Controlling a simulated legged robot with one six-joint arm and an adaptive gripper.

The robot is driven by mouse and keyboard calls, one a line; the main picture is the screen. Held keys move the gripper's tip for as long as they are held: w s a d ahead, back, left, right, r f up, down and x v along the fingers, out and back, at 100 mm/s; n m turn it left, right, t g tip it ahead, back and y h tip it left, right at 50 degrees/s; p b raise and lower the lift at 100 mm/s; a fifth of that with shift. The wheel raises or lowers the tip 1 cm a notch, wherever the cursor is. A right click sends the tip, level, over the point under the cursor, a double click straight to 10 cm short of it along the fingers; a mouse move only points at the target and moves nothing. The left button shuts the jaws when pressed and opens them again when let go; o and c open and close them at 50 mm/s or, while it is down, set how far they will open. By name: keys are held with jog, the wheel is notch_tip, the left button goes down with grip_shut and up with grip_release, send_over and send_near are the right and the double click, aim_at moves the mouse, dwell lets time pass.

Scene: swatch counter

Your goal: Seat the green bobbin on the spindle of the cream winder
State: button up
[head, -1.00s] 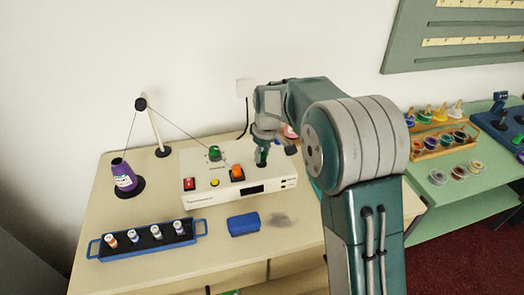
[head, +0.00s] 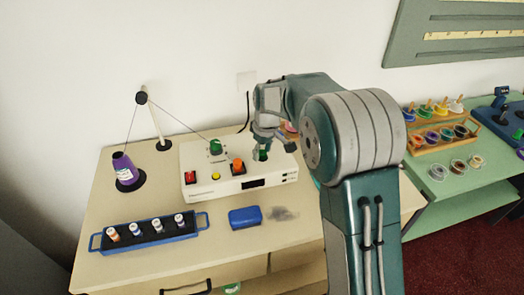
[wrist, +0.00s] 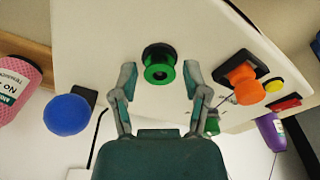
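The cream winder (head: 215,190) stands on the counter with its front panel facing me. The green bobbin (wrist: 160,72) sits upright over a round black base at the winder's end, seen from above in the wrist view with a dark centre hole. It also shows under my gripper in the head view (head: 262,155). My gripper (wrist: 159,72) is open, its two fingers on either side of the bobbin with a visible gap at each side. The spindle itself is mostly hidden by the bobbin.
On the winder are an orange switch (wrist: 243,84), a yellow button (head: 215,176), a red switch (head: 190,177) and a green part (head: 215,146). A purple thread cone (head: 124,170) stands left. A blue tray of small spools (head: 100,245) and a blue box (head: 245,217) lie in front.

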dwell(0.3)
notch_tip(320, 180, up, 12)
jog(key=shift+s+d, duration=0.4)
jog(key=shift+d, duration=0.05)
jog(key=shift+s+f, duration=0.1)
jog(key=shift+s, duration=0.05)
dwell(0.5)
